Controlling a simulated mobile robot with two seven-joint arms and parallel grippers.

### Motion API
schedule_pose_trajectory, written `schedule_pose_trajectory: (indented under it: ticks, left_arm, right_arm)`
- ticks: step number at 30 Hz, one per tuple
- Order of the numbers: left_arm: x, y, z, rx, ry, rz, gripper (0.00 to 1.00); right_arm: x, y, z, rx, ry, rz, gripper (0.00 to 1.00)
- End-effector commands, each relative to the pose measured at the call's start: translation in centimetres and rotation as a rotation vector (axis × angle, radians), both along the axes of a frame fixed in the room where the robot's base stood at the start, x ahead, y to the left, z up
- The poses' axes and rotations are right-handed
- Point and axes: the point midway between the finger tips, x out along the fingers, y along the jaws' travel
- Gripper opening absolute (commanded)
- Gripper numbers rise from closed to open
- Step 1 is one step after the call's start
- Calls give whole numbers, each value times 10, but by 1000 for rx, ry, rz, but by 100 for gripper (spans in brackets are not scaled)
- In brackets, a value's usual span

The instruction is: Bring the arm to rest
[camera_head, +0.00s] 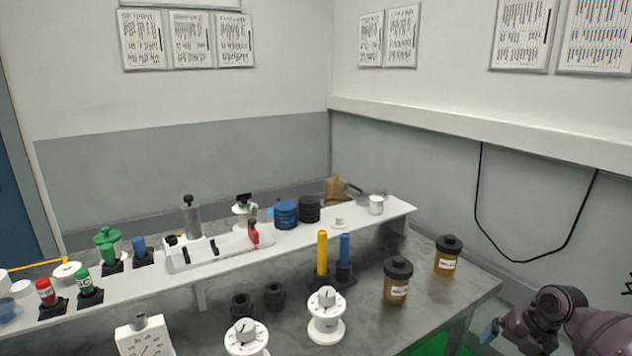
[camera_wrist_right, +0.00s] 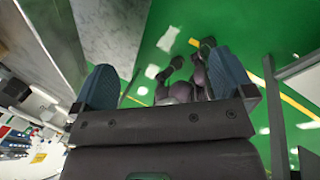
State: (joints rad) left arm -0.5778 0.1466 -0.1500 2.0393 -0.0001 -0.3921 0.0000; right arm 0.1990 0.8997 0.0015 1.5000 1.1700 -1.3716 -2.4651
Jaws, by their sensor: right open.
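My right arm comes in at the lower right of the head view. A blue fingertip of my right gripper (camera_head: 490,331) shows there, beside the right end of the grey table (camera_head: 440,300) and clear of it. In the right wrist view the right gripper (camera_wrist_right: 165,88) has its two blue fingers wide apart. Nothing is between them; green floor and purple-grey parts of my own body show beyond. My left gripper is not in either view.
A white shelf (camera_head: 376,226) runs along the table and carries bottles and valves. Brown jars with black lids (camera_head: 397,280) (camera_head: 447,255) stand near the table's right end. A black cable (camera_head: 478,210) hangs on the right wall. Floor beside the table looks open.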

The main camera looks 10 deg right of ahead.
Motion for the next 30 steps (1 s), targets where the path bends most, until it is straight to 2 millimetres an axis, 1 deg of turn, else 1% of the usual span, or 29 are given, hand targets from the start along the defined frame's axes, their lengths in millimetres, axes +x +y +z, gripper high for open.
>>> schedule_pose_trajectory:
  ticks: [5,8,12,16,23,30]
  left_arm:
    - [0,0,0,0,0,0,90]
    - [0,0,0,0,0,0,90]
    - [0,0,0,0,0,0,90]
    - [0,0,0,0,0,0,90]
    - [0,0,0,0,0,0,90]
    - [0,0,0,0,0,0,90]
  right_arm:
    - [14,-17,0,-46,-40,-232,100]
    - [25,-30,2,-65,-86,-399,100]
    - [40,-49,10,-66,-180,-647,100]
    - [54,-64,19,-36,-287,-855,100]
    - [76,-85,43,101,-497,-1159,100]
    - [94,-96,74,346,-705,-1368,100]
